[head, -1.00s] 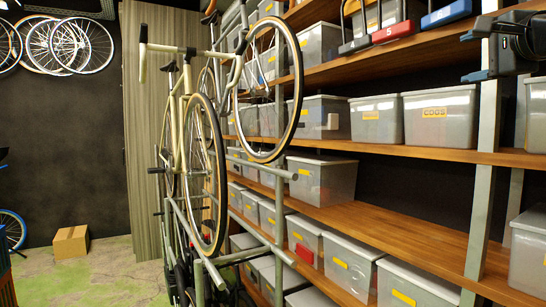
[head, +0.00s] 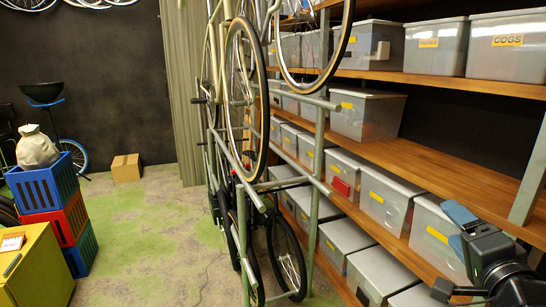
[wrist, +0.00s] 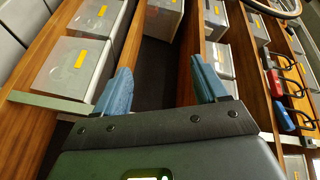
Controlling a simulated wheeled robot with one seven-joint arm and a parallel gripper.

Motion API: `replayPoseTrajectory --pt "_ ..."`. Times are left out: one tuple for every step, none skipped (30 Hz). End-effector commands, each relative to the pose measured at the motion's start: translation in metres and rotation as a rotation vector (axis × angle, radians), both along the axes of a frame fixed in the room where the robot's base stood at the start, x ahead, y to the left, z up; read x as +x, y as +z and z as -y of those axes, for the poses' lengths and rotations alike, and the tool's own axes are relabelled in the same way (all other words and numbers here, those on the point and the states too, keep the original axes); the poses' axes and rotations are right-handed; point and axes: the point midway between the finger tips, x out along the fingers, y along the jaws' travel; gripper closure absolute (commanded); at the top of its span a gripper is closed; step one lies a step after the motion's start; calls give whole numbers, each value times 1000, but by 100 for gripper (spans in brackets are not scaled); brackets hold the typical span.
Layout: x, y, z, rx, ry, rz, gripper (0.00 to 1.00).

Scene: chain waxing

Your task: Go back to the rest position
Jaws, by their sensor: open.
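My gripper (head: 450,251) is at the lower right of the head view, in front of the lower shelves. Its two blue fingers are spread apart with nothing between them. In the wrist view my gripper (wrist: 164,88) also shows open and empty, with shelves and bins beyond the fingertips. I cannot tell the exact gap between the fingers and the nearest bins.
Wooden shelves (head: 455,180) with grey bins line the right side. Bikes hang on a rack (head: 318,150) in the middle. Stacked crates (head: 45,185) and a yellow cabinet (head: 45,275) stand at left. A cardboard box (head: 126,168) sits by the wall.

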Motion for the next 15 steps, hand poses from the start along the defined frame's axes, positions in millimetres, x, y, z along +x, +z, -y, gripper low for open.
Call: replayPoseTrajectory --pt "-15 -21 -12 -24 1 -21 28" --pt "-24 -31 -17 -43 0 -28 28" --pt "-35 -43 -24 -69 0 -39 28" --pt "-44 -52 -29 -89 0 -47 28" --pt "-54 -60 -34 -109 0 -56 28" --pt "-66 -71 -40 -138 0 -66 28" --pt "-76 -78 -44 -160 0 -75 28" --pt "-86 -85 -49 -182 2 -84 28" --pt "-99 -95 -55 -212 4 -96 28" --pt "-110 -101 -59 -236 6 -105 28" --pt "-120 -107 -64 -260 8 -115 28" --pt "-134 -115 -68 -293 11 -126 28" --pt "-145 -120 -72 -318 13 -135 28" --pt "-156 -125 -76 -343 17 -145 28" --pt "-171 -130 -80 -379 22 -157 28"
